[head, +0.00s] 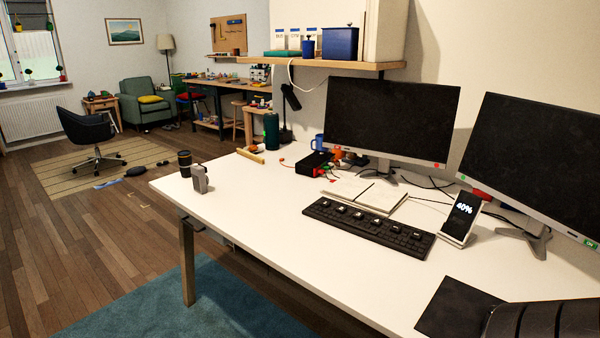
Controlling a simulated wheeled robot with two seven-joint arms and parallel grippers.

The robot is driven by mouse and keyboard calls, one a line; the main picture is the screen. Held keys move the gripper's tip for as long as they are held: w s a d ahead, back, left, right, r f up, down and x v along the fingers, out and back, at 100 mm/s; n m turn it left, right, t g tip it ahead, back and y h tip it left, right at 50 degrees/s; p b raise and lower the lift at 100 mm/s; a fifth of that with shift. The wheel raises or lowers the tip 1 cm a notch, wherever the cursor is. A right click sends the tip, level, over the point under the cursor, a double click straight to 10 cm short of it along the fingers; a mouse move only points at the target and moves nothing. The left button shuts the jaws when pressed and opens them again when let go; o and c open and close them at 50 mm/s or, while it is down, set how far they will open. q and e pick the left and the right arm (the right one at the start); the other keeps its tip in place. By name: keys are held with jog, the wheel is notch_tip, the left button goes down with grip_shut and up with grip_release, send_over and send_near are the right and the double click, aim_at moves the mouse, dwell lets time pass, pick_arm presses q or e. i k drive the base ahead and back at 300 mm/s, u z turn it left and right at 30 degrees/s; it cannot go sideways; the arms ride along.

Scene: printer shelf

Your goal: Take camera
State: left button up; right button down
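A small grey device (200,179), which may be the camera, stands upright near the left end of the white desk. A dark cylinder (184,163) with a pale band stands just behind and left of it. They are too small to make out fully, and I cannot tell whether they touch. Neither of my grippers is in view.
The white desk (270,210) is clear around the grey device. A keyboard (370,227), open notebook (365,196), phone on a stand (461,218) and two monitors (390,120) fill its right side. A black ribbed object (545,320) covers the lower right corner.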

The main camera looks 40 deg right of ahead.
aim_at(200, 180)
jog(key=z, duration=0.6)
jog(key=i, duration=0.35)
jog(key=u, duration=0.95)
jog(key=i, duration=1.6)
jog(key=z, duration=0.65)
jog(key=i, duration=1)
jog(key=z, duration=1.1)
